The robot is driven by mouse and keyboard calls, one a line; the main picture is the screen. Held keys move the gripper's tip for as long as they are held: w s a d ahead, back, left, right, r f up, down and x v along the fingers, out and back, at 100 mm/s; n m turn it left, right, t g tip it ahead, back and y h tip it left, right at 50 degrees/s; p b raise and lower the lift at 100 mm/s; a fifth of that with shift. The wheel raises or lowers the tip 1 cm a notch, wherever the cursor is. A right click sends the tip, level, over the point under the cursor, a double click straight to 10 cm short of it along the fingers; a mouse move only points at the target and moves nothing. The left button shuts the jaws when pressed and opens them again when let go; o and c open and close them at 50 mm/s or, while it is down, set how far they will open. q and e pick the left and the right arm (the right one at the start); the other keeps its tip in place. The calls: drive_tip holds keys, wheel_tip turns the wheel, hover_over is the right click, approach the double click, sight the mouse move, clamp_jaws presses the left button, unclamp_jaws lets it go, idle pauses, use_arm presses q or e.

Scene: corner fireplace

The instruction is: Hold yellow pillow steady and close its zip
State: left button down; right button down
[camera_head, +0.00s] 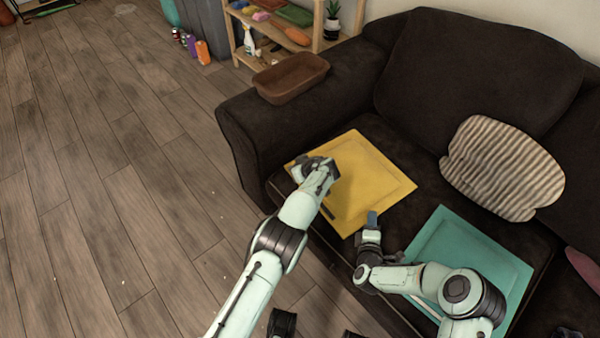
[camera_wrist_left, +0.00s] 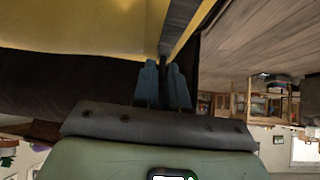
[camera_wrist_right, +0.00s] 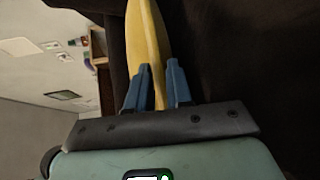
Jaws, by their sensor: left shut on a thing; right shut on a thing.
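The yellow pillow (camera_head: 369,178) lies flat on the dark sofa seat. A dark zip strip (camera_head: 328,212) shows on its near left edge; it also shows in the left wrist view (camera_wrist_left: 183,22). My left gripper (camera_head: 322,178) is over that left side, its fingertips hidden in the head view. In the left wrist view its blue fingers (camera_wrist_left: 163,72) are close together on a small dark piece at the strip's end, seemingly the zip pull. My right gripper (camera_head: 372,218) is at the pillow's near corner. In the right wrist view its fingers (camera_wrist_right: 158,80) are shut on the pillow's yellow edge (camera_wrist_right: 146,40).
A teal pillow (camera_head: 470,255) lies just right of the yellow one, under my right arm. A striped cushion (camera_head: 502,168) leans on the sofa back. A brown tray (camera_head: 290,78) sits on the sofa arm. A wooden shelf (camera_head: 325,28) stands behind. Floor at left is mostly clear.

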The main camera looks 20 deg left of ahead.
use_arm(q)
drive_tip(key=shift+a, duration=0.1)
use_arm(e)
drive_tip(key=shift+s+d+f, duration=0.1)
drive_tip(key=shift+f, duration=0.05)
use_arm(q)
drive_tip(key=c, duration=1.5)
unclamp_jaws()
drive_tip(key=v, duration=1.2)
use_arm(e)
drive_tip(key=c, duration=0.9)
unclamp_jaws()
drive_tip(key=shift+c, duration=0.2)
